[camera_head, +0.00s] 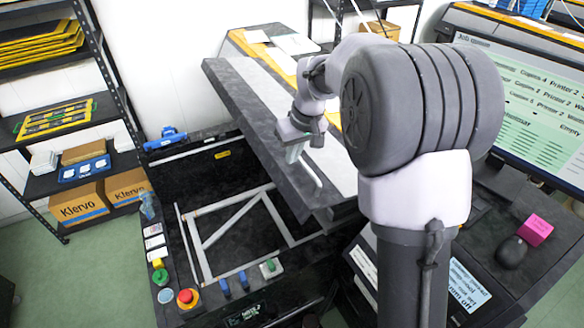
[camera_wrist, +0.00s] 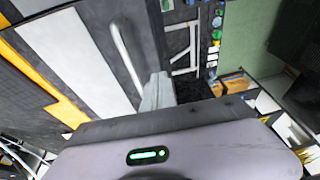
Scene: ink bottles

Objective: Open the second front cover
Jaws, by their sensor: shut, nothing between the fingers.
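A long dark grey cover (camera_head: 262,112) with a pale strip stands tilted up over the right part of the machine. A light curved bar handle (camera_head: 310,173) is on its face; the handle also shows in the wrist view (camera_wrist: 124,52). My gripper (camera_head: 293,152) is shut and empty, close beside the handle at its upper end. In the wrist view my gripper's fingers (camera_wrist: 158,88) are together to the right of the handle. Whether they touch the cover or handle I cannot tell. Which cover counts as the second is not marked.
Left of the cover is an open dark bay (camera_head: 190,185) with a pale frame (camera_head: 204,250) inside. A red button (camera_head: 187,297) is on its front-left edge. A shelf rack (camera_head: 75,110) stands at left. A screen (camera_head: 520,110), a pink cube (camera_head: 535,229) and a mouse (camera_head: 511,252) are at right.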

